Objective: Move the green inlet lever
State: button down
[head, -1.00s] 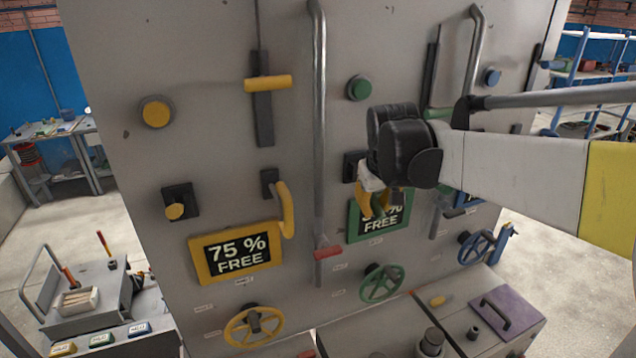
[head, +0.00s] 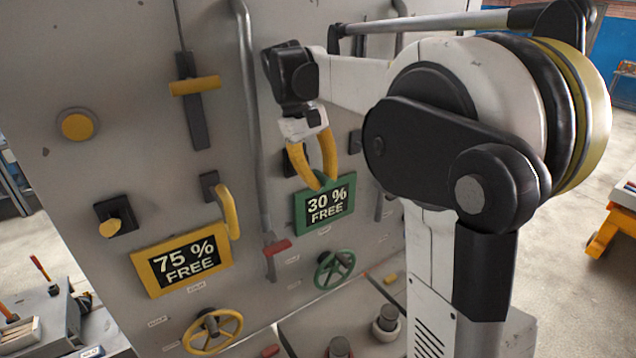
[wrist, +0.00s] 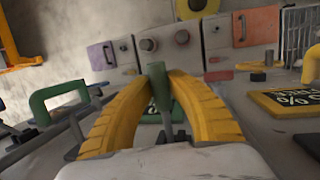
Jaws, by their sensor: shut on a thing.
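The green inlet lever (head: 323,181) shows as a short green piece between my fingertips, just above the green-framed sign reading 30 % FREE (head: 325,206). My gripper (head: 322,184) points down along the panel with its yellow fingers shut on the lever. In the wrist view the lever (wrist: 158,88) stands between the tips of my gripper (wrist: 160,76), with a grey shaft below it. My fingers and palm hide part of the lever and its mount.
A yellow lever (head: 229,210) and a yellow 75 % FREE sign (head: 182,260) are to the left. A grey pipe (head: 252,110) with a red handle (head: 277,247) runs close beside my gripper. A green handwheel (head: 335,268) is below. A green handle (wrist: 58,100) shows at left in the wrist view.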

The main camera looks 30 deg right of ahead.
aim_at(322, 174)
jog(key=shift+r+g, duration=0.25)
jog(key=shift+g, duration=0.05)
jog(key=c, duration=1.3)
grip_release()
jog(key=shift+o, duration=0.2)
notch_tip(322, 174, up, 10)
jog(key=shift+r, duration=0.1)
jog(key=shift+c, duration=0.5)
